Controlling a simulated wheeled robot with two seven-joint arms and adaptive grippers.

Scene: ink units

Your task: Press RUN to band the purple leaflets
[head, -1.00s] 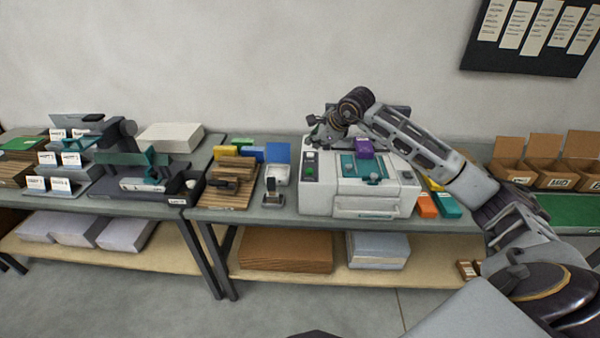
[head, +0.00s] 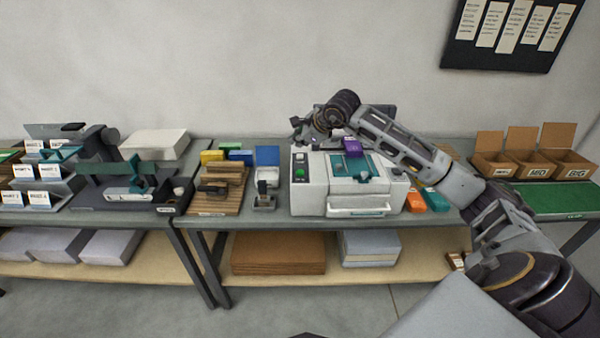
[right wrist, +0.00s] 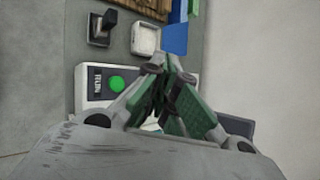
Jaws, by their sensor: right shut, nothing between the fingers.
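The white banding machine (head: 338,200) stands on the bench in the head view, with a teal panel on its front. The purple leaflets (head: 353,147) lie on its top, under my right forearm. A green RUN button (head: 299,173) is on its left control strip; the right wrist view shows the button (right wrist: 116,84) beside the RUN label (right wrist: 97,83). My right gripper (head: 303,139) is above the back of that strip, shut and empty. In the right wrist view its fingertips (right wrist: 167,63) are together, to the right of the button and apart from it. My left gripper is out of view.
Left of the machine are a small black-handled device (head: 264,190) and a wooden rack (head: 222,192). Orange (head: 414,201) and teal (head: 435,199) stacks lie to its right. Open cardboard boxes (head: 540,166) stand further right. The wall behind is bare near the arm.

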